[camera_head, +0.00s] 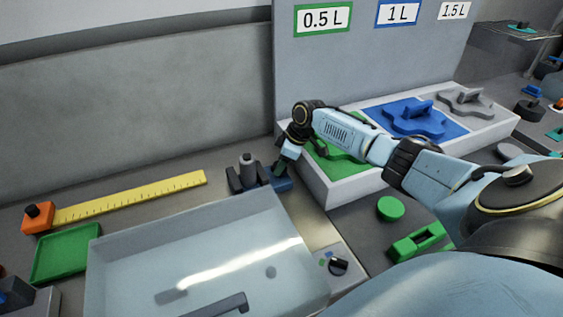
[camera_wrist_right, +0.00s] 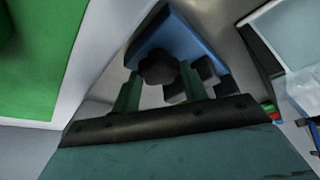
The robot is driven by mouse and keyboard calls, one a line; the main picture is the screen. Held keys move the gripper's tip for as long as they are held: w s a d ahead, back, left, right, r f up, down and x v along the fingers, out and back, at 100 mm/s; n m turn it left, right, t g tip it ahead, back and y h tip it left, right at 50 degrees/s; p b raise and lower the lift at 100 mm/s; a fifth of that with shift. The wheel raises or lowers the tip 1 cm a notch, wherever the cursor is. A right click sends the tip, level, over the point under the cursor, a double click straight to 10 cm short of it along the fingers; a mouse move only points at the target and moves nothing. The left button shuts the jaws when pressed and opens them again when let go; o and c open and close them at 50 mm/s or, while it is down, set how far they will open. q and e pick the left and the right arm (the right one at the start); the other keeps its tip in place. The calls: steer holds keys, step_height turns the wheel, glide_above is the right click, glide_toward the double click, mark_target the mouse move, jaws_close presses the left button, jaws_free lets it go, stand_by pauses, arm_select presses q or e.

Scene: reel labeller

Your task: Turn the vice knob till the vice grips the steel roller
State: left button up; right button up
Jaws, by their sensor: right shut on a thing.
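The vice (camera_head: 279,184) stands behind the clear-walled basin, with a blue body and dark jaws. The steel roller (camera_head: 247,161) stands upright between the jaws; whether both jaws touch it is too small to tell. My right gripper (camera_head: 281,168) reaches down at the vice's right end. In the right wrist view, its green fingers lie on either side of the dark, lobed vice knob (camera_wrist_right: 158,67), and it is shut on it. The blue vice body (camera_wrist_right: 178,40) shows beyond the knob. The roller cannot be made out there. My left gripper is not in view.
A white tray (camera_head: 343,198) with green, blue and grey inserts stands close to the right of the vice. The basin (camera_head: 210,253) lies in front. A yellow ruler (camera_head: 130,198) and a green tray (camera_head: 66,252) lie left. A black dial (camera_head: 338,266) sits front right.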

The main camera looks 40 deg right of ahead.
steer(key=shift+r+m+p, duration=0.15)
steer(key=shift+m+p, duration=0.25)
steer(key=shift+p, duration=0.45)
steer(key=m+p, duration=0.2)
steer(key=m+h+p, duration=0.1)
steer(key=m+p, duration=0.1)
steer(key=p, duration=0.1)
steer(key=m+h+p, duration=0.1)
steer(key=m+p, duration=0.1)
steer(key=p, duration=0.1)
steer(key=shift+a+t, duration=0.25)
steer(key=shift+t, duration=0.15)
steer(key=shift+m+h+p, duration=0.7)
steer(key=shift+m+p, duration=0.55)
steer(key=shift+m, duration=0.05)
steer(key=o, duration=1)
steer(key=shift+s+r, duration=0.2)
steer(key=shift+r, duration=0.1)
steer(key=p+v, duration=0.2)
steer(key=v, duration=1)
steer(key=shift+s+r+p, duration=0.15)
steer(key=shift+r+p, duration=0.1)
steer(key=shift+p, duration=0.05)
